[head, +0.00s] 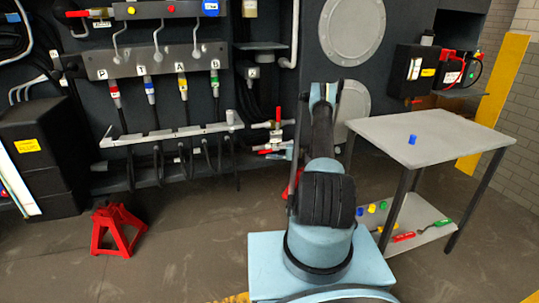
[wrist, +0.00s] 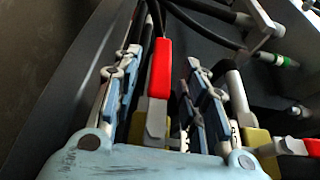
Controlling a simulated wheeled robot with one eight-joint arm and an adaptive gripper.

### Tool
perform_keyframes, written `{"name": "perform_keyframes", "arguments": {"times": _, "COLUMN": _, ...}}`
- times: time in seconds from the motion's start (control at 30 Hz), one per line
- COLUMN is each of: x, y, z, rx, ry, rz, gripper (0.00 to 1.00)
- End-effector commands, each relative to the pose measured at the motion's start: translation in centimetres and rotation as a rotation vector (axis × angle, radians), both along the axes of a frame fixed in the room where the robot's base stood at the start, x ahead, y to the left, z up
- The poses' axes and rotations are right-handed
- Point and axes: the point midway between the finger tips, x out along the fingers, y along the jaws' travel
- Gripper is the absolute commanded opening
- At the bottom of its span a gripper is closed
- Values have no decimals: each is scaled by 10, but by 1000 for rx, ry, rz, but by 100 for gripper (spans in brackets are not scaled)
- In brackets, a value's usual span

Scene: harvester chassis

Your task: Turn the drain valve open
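In the wrist view a red valve handle (wrist: 160,68) with a pale metal stem stands between the two fingers of my gripper (wrist: 166,75). The fingers are apart, with a gap on the right side of the handle; the left finger is close to it, and contact cannot be told. A second red handle (wrist: 300,146) on a yellow valve body (wrist: 262,142) lies at the lower right. In the head view red-handled valves (head: 277,122) sit left of my arm at the chassis foot. My arm hides much of the gripper there, and no drain label is readable.
Hoses marked P, T, A, B hang above a grey rail (head: 172,135). A grey table (head: 430,137) with a blue cap (head: 412,139) stands right of my arm; caps and tools lie on its shelf. A red jack stand (head: 117,230) is on the floor at left.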

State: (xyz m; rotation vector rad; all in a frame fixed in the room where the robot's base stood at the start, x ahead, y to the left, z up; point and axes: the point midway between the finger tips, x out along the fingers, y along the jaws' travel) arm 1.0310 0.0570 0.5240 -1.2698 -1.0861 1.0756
Motion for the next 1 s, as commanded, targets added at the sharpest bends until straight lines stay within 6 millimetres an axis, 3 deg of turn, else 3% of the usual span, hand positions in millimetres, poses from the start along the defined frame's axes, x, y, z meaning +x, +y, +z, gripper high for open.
{"name": "perform_keyframes", "arguments": {"times": 0.27, "x": -1, "y": -8, "z": 0, "rx": 0, "ry": 0, "rz": 0, "gripper": 39}}
{"name": "perform_keyframes", "arguments": {"times": 0.7, "x": -15, "y": -83, "z": -2, "rx": 0, "ry": 1, "rz": -1, "gripper": 39}}
{"name": "perform_keyframes", "arguments": {"times": 1.0, "x": -21, "y": -114, "z": -3, "rx": 0, "ry": 1, "rz": 1, "gripper": 39}}
